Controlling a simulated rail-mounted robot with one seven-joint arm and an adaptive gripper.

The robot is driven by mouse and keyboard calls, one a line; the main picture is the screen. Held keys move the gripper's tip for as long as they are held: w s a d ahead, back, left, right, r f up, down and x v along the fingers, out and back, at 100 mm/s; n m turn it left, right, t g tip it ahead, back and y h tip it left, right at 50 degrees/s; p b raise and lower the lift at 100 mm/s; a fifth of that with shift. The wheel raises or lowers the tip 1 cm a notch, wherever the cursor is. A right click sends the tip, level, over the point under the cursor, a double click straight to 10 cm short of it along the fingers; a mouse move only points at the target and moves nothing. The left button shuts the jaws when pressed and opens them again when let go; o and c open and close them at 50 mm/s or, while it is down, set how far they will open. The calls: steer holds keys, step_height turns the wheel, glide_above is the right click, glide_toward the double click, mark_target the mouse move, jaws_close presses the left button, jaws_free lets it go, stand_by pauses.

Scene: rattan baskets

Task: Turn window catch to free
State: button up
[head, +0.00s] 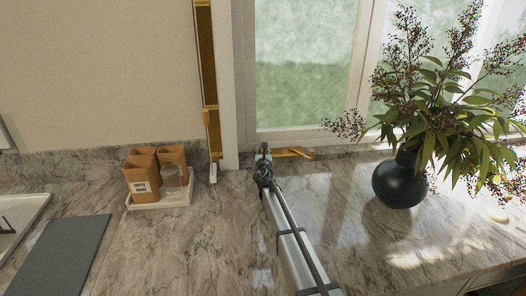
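The window (304,62) stands behind the counter in a white frame. A gold bar-like piece with a wooden-looking end (295,153) lies low along its bottom edge, just right of my gripper; it may be the catch, but I cannot tell for sure. A tall gold and brown vertical strip (205,65) with a small orange-brown piece partway down runs left of the frame. My gripper (264,154) is at the far end of my arm, low by the window's bottom left corner. Its fingers are small and dark, so their opening and any contact are unclear.
A dark round vase (399,180) with a wide leafy plant stands on the marble counter (180,240) at right. Orange-brown containers (141,173) and a glass jar (172,180) sit on a tray at left. A grey board (58,256) lies front left, beside a sink edge.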

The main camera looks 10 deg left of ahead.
jaws_close()
steer(key=b, duration=0.4)
steer(key=shift+w+f+n+y, duration=0.1)
steer(key=shift+f+n+y, duration=0.2)
steer(key=shift+y, duration=0.1)
steer(key=y+b, duration=0.1)
steer(key=b, duration=0.2)
steer(key=shift+n, duration=0.3)
steer(key=shift+r+y+b, duration=0.3)
steer(key=shift+r+b, duration=0.05)
steer(key=shift+b, duration=0.85)
jaws_free()
